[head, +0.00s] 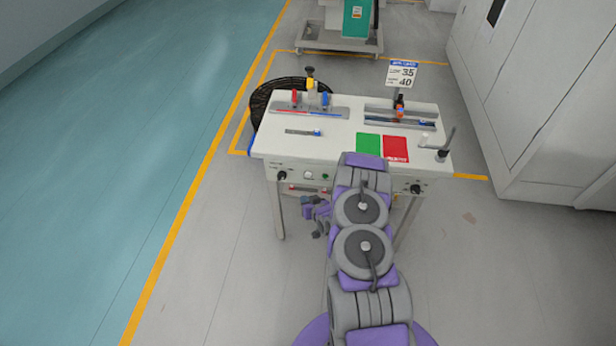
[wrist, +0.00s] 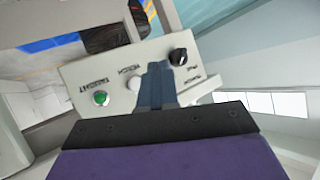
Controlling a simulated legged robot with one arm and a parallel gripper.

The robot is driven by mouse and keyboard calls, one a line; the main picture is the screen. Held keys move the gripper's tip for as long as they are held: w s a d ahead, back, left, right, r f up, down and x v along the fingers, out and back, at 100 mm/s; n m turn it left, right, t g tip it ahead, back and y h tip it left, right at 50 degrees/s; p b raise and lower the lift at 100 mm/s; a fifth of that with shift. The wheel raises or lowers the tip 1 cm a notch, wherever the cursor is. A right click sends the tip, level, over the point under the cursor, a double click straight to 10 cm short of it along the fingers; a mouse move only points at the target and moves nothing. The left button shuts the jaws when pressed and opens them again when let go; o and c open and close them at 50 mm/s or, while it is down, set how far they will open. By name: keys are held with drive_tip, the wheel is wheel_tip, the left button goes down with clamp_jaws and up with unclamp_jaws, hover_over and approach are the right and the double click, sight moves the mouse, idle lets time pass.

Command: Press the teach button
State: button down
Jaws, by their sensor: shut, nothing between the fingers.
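The front control panel (wrist: 165,45) shows upside down in the wrist view. It carries a green button (wrist: 101,98), a white button (wrist: 134,83) and a black knob (wrist: 179,57), each with a small label. My gripper (wrist: 156,72) is shut and empty. Its tips overlap the panel between the white button and the knob; I cannot tell whether they touch it. In the head view the green button (head: 325,177) and white button (head: 308,176) are on the station's front, above my gripper (head: 308,202).
The white station table (head: 345,120) holds red, yellow and blue fittings, green and red pads, and a sign (head: 401,74). A black coil (head: 268,97) is behind its left side. White cabinets (head: 535,85) stand at right. The floor at left is clear.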

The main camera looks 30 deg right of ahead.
drive_tip(key=w+d+b, duration=0.3)
drive_tip(key=w+d, duration=0.1)
drive_tip(key=w, duration=0.3)
drive_tip(key=shift+d+b, duration=0.35)
drive_tip(key=shift+w+d, duration=0.4)
drive_tip(key=shift+w, duration=0.2)
idle(2.6)
drive_tip(key=shift+r, duration=0.1)
drive_tip(key=shift+s+a+p, duration=0.4)
drive_tip(key=shift+s+a, duration=0.05)
drive_tip(key=shift+s, duration=0.2)
drive_tip(key=shift+s+a+p, duration=0.6)
drive_tip(key=shift+s+a, duration=0.15)
drive_tip(key=shift+s, duration=0.3)
drive_tip(key=shift+s+a+p, duration=0.6)
drive_tip(key=shift+s+a, duration=0.1)
drive_tip(key=shift+s, duration=0.35)
